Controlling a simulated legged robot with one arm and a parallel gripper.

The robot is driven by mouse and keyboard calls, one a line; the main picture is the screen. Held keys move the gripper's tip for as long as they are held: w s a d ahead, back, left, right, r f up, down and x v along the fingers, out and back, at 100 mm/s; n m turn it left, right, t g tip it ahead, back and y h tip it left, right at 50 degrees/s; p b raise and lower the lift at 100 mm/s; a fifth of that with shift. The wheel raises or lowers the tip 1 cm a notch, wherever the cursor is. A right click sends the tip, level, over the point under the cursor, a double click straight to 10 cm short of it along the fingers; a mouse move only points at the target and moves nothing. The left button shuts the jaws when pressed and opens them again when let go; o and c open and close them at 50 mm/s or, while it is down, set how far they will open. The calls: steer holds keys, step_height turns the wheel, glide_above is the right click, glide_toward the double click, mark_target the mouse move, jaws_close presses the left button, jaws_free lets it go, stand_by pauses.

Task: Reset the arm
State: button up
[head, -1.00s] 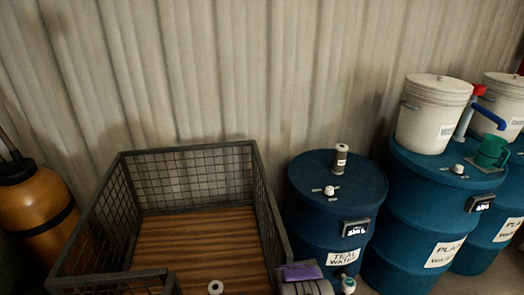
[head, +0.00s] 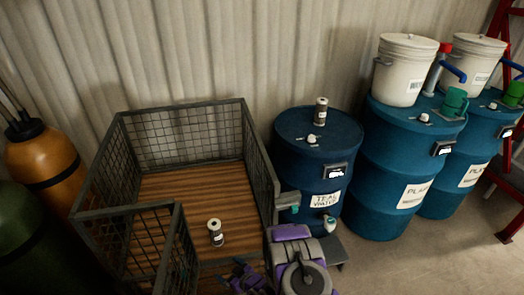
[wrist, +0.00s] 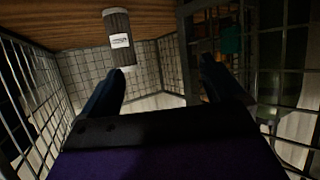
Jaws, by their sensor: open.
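My gripper (head: 243,277) is low in the head view, partly cut off by the bottom edge, inside or just over the front right of the wire cage. In the wrist view its two dark fingers (wrist: 162,78) are spread apart with nothing between them. A dark canister with a white label (head: 215,233) stands on the cage's wooden floor, left of my gripper. The canister also shows in the wrist view (wrist: 119,38), beyond and above the left finger, apart from it; the wrist picture looks upside down. My purple and grey arm (head: 303,272) is at the cage's right side.
The wire cage (head: 258,150) has mesh walls around my gripper. A blue barrel (head: 305,165) with another canister (head: 321,111) on top stands to the right. More blue barrels (head: 405,180) carry white buckets (head: 405,70). Gas cylinders (head: 45,165) stand left. Floor is clear at lower right.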

steer(key=w+d+r+m+g+h, duration=0.1)
steer(key=w+d+r+h, duration=0.1)
steer(key=w+d+r, duration=0.3)
steer(key=w+d+r+h, duration=0.2)
steer(key=r, duration=0.5)
steer(key=s+d+r+m+g+h, duration=0.1)
steer(key=s+d+r+m+h, duration=0.15)
steer(key=d+r, duration=0.4)
steer(key=s+d+r+m+g+h, duration=0.1)
steer(key=s+d+r+g+h, duration=0.15)
steer(key=d+r, duration=0.4)
steer(key=s+d+r+m+g+h, duration=0.1)
steer(key=s+d+r, duration=0.2)
steer(key=s+r, duration=0.45)
steer(key=s+d+r+m+g, duration=0.1)
steer(key=s+d+r, duration=0.2)
steer(key=s+r, duration=0.4)
steer(key=s+r+m+g, duration=0.1)
steer(key=s+r+g, duration=0.1)
steer(key=s, duration=1)
steer(key=s+d+r+m+g, duration=0.1)
steer(key=s+r, duration=0.3)
steer(key=s, duration=0.8)
steer(key=shift+r+m+g, duration=0.3)
steer(key=shift+m+g, duration=0.25)
steer(key=shift+m, duration=0.1)
